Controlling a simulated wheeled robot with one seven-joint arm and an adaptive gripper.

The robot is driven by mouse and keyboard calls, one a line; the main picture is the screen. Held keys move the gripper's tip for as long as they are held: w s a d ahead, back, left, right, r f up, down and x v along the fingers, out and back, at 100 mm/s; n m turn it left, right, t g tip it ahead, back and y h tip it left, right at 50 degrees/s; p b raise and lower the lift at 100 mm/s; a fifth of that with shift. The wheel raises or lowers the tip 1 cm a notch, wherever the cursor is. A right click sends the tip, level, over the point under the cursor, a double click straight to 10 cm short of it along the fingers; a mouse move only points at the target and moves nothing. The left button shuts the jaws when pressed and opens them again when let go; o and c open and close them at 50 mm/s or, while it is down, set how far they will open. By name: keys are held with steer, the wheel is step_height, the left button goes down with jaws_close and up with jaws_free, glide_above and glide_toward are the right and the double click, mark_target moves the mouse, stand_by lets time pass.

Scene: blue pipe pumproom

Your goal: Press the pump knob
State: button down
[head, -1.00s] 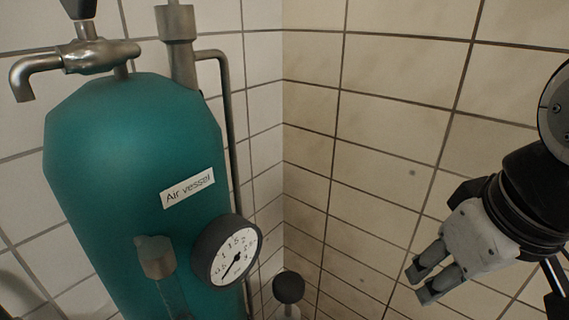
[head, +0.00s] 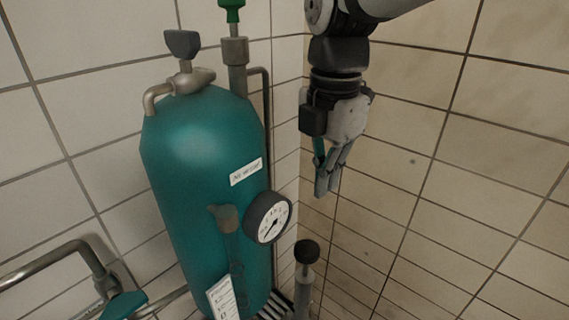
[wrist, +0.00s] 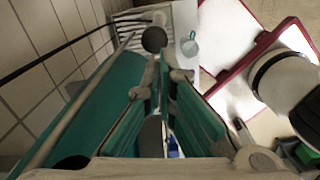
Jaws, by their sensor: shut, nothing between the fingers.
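The pump knob (head: 307,252) is a dark round ball on top of an upright metal rod, low in the head view and right of the teal air vessel (head: 185,150). It also shows in the wrist view as a dark ball (wrist: 154,39), just past the fingertips. My gripper (head: 325,188) points down with its fingers shut and empty. In the head view it hangs above the knob and slightly to its right, apart from it. The fingers also show in the wrist view (wrist: 163,72).
A round pressure gauge (head: 268,218) sticks out from the vessel between it and the knob. A thin pipe (head: 267,110) runs down the vessel's far side. Tiled walls meet in a corner behind. A red-edged white panel (wrist: 225,45) shows in the wrist view.

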mark_target(309, 248)
steer(key=shift+w+a+n, duration=0.15)
steer(key=shift+a+n, duration=0.6)
steer(key=shift+n, duration=0.15)
step_height(309, 248, down, 14)
steer(key=shift+p, duration=0.75)
step_height(309, 248, down, 6)
steer(key=b, duration=0.3)
steer(key=shift+f, duration=0.1)
